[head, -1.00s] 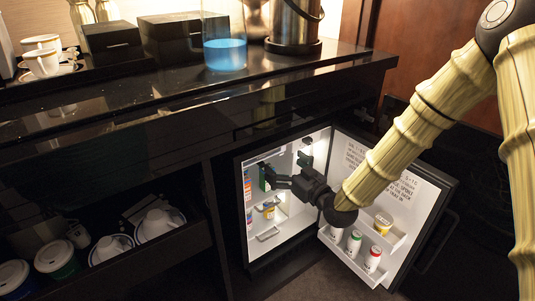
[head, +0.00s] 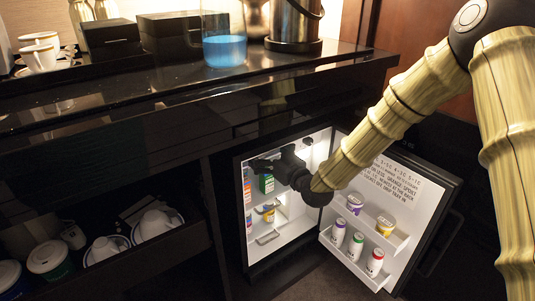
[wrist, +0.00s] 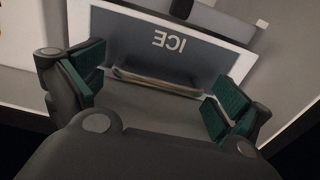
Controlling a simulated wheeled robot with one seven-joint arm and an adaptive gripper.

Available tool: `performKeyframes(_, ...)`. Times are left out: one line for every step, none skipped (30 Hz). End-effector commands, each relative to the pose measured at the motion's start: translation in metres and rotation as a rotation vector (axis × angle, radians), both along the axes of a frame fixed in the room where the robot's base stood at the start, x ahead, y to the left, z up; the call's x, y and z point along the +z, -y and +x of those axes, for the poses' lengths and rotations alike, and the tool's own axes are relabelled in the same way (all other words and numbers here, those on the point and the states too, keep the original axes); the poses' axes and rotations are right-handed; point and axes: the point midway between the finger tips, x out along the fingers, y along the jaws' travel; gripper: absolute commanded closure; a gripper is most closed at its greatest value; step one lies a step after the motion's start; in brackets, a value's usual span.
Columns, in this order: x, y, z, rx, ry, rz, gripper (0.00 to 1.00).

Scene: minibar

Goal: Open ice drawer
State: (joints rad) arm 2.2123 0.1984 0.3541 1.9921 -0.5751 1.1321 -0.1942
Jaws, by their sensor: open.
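The ice drawer (wrist: 205,58) shows in the wrist view as a grey front marked "ICE", upside down in the picture. A pale curved handle lip (wrist: 157,80) runs along its lower edge in the picture. My gripper (wrist: 158,92) is open, with one green-padded finger to each side of the lip and nothing held between them. Whether a finger touches the drawer I cannot tell. In the head view my gripper (head: 266,166) is inside the upper part of the open minibar fridge (head: 281,243). My gripper and wrist hide much of that part there.
The fridge door (head: 420,215) stands open to the right, with cans and small tubs in its racks. Boxes and bottles (head: 248,190) stand inside at the left. A black counter (head: 150,95) overhangs the fridge. An open shelf with cups (head: 155,222) is at the left.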

Motion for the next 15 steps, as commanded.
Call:
performKeyframes(-0.0001,0.0001,-0.0001,0.000,0.000,0.000,0.09)
performKeyframes(-0.0001,0.0001,-0.0001,0.000,0.000,0.000,0.15)
performKeyframes(-0.0001,0.0001,-0.0001,0.000,0.000,0.000,0.22)
performKeyframes(-0.0001,0.0001,-0.0002,0.000,0.000,0.000,0.27)
performKeyframes(-0.0001,0.0001,-0.0002,0.000,0.000,0.000,0.33)
performKeyframes(-0.0001,0.0001,-0.0002,0.000,0.000,0.000,0.40)
performKeyframes(-0.0001,0.0002,-0.0001,0.000,0.000,0.000,0.46)
performKeyframes(-0.0001,0.0002,-0.0001,0.000,0.000,0.000,0.51)
performKeyframes(-0.0001,0.0001,0.0000,0.000,0.000,0.000,0.58)
performKeyframes(0.0000,0.0001,0.0000,0.000,0.000,0.000,0.64)
performKeyframes(0.0000,0.0002,0.0000,0.000,0.000,0.000,0.69)
performKeyframes(0.0000,0.0002,0.0000,0.000,0.000,0.000,0.77)
performKeyframes(0.0000,0.0002,0.0001,0.000,0.000,0.000,0.82)
performKeyframes(0.0000,0.0002,0.0001,0.000,0.000,0.000,0.87)
performKeyframes(0.0000,0.0002,0.0001,0.000,0.000,0.000,0.95)
